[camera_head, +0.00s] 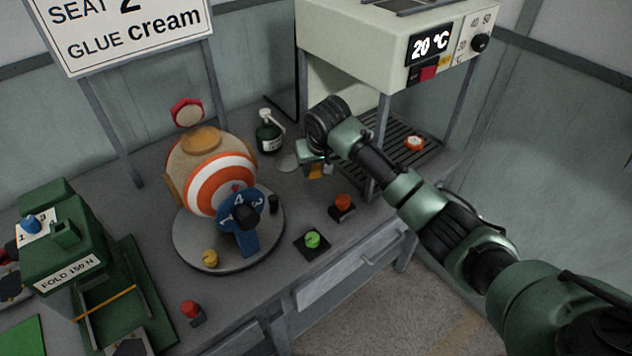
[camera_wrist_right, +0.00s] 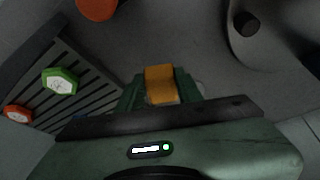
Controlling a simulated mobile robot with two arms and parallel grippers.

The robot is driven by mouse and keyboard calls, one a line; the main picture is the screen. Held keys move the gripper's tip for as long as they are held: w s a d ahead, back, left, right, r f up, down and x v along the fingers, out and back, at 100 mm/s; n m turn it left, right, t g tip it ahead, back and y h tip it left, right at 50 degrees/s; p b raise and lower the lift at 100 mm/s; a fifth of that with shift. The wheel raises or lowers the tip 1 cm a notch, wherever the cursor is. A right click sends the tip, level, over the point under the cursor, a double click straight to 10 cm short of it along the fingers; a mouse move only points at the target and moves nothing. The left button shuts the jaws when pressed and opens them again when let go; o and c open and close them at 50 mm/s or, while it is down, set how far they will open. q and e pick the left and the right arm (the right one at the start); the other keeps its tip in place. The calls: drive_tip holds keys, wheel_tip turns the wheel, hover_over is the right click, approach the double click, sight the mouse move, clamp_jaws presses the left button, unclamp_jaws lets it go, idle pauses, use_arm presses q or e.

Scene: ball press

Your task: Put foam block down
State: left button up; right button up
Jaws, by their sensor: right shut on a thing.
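My right gripper (camera_head: 315,168) is over the grey workbench, beside the left front of the heater's slatted rack. In the right wrist view it (camera_wrist_right: 161,90) is shut on an orange-yellow block, the foam block (camera_wrist_right: 160,82), which sits between the green fingers. In the head view the block (camera_head: 314,171) shows only as a small yellowish patch, mostly hidden by the gripper. I cannot tell whether it touches the bench. My left gripper is not in view.
The slatted rack (camera_wrist_right: 85,85) carries a green and an orange hexagonal piece. A green bottle (camera_head: 268,133) and pale disc (camera_head: 287,162) stand near the gripper.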

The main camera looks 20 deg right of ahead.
drive_tip(key=shift+f, duration=0.8)
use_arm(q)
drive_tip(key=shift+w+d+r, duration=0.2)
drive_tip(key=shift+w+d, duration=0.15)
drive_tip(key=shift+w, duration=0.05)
use_arm(e)
drive_tip(key=shift+f, duration=2.15)
drive_tip(key=o, duration=1.2)
drive_tip(key=shift+f, duration=0.15)
drive_tip(key=shift+r, duration=0.45)
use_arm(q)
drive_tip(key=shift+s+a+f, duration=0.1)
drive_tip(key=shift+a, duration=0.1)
use_arm(e)
drive_tip(key=v, duration=1.1)
drive_tip(key=shift+s+r, duration=0.2)
